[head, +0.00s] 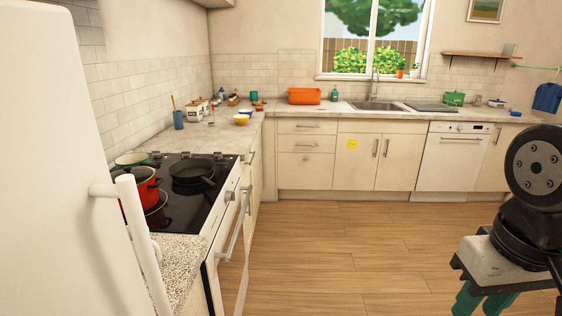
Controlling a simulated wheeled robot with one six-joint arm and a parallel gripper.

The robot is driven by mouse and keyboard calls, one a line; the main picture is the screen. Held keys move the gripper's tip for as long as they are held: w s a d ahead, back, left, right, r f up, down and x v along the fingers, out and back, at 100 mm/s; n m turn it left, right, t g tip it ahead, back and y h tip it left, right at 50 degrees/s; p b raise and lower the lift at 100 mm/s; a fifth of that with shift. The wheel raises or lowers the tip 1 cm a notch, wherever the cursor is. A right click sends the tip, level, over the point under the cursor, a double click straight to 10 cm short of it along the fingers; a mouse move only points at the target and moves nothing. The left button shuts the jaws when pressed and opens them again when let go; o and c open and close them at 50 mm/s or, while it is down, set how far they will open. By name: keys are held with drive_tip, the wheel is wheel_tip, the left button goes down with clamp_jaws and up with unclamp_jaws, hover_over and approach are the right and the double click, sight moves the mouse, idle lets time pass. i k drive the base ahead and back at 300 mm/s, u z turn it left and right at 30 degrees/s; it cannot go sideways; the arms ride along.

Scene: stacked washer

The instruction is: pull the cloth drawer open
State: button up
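A stack of cream drawers (296,145) with bar handles stands under the far counter, left of the sink doors. Its fronts look shut. No mark shows which one is the cloth drawer, and no cloth is visible in it. My gripper (484,306) is at the lower right, near the camera and far from the drawers. Its two green fingers show a gap between them, with their tips cut off by the picture's bottom edge. Nothing shows between the visible parts of the fingers.
A white fridge (55,150) with a protruding handle is close on the left. Beyond it is a stove with a red pot (140,188) and an oven handle sticking out. A white dishwasher (449,160) stands at the back right. The wooden floor (345,255) between is clear.

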sight(286, 143)
drive_tip(key=i, duration=5.1)
drive_tip(key=z, duration=0.15)
